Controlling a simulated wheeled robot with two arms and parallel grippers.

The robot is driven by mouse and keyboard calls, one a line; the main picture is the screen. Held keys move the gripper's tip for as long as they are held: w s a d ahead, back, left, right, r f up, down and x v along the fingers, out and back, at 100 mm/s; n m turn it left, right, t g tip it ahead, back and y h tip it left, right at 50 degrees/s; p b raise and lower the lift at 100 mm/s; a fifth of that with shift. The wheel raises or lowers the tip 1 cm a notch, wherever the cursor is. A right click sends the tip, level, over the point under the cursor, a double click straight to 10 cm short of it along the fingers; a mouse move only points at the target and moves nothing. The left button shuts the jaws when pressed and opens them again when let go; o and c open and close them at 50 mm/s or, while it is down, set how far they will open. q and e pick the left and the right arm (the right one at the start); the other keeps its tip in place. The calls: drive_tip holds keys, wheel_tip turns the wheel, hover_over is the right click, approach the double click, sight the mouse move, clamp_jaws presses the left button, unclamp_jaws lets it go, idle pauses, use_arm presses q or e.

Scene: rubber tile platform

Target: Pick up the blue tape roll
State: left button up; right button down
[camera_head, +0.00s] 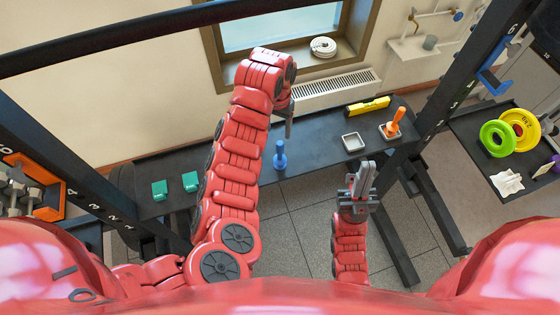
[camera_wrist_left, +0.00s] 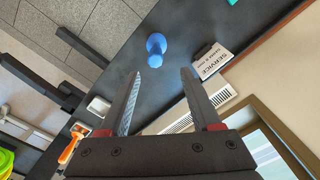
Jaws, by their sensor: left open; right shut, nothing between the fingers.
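I see no clear blue tape roll. A small upright blue object (camera_head: 280,156) with a narrow top and wider base stands on the dark bench; it also shows in the left wrist view (camera_wrist_left: 156,44), beyond the fingertips. My left gripper (camera_head: 289,128) is above the bench, just behind and above the blue object in the head view. It is open and empty in the left wrist view (camera_wrist_left: 160,75), its fingers apart from the blue object. My right gripper (camera_head: 364,172) is shut and empty, pointing up in front of the bench.
On the bench (camera_head: 318,150) are two green blocks (camera_head: 160,190), a white-rimmed tray (camera_head: 353,142), an orange-handled tool (camera_head: 394,121) and a yellow level (camera_head: 368,105). A service card (camera_wrist_left: 212,61) lies near the wall. Dark rack posts (camera_head: 455,75) flank the bench.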

sight(280, 154)
use_arm(q)
wheel_tip(280, 154, down, 9)
drive_tip(key=b, duration=0.4)
drive_tip(key=shift+f, duration=0.15)
drive_tip(key=f+p, duration=0.1)
drive_tip(key=f, duration=0.1)
drive_tip(key=f+p, duration=0.1)
drive_tip(key=f, duration=0.1)
drive_tip(key=shift+s+d+p, duration=0.3)
drive_tip(key=shift+p, duration=0.05)
drive_tip(key=shift+w+f, duration=0.1)
drive_tip(key=shift+f, duration=0.45)
clamp_jaws()
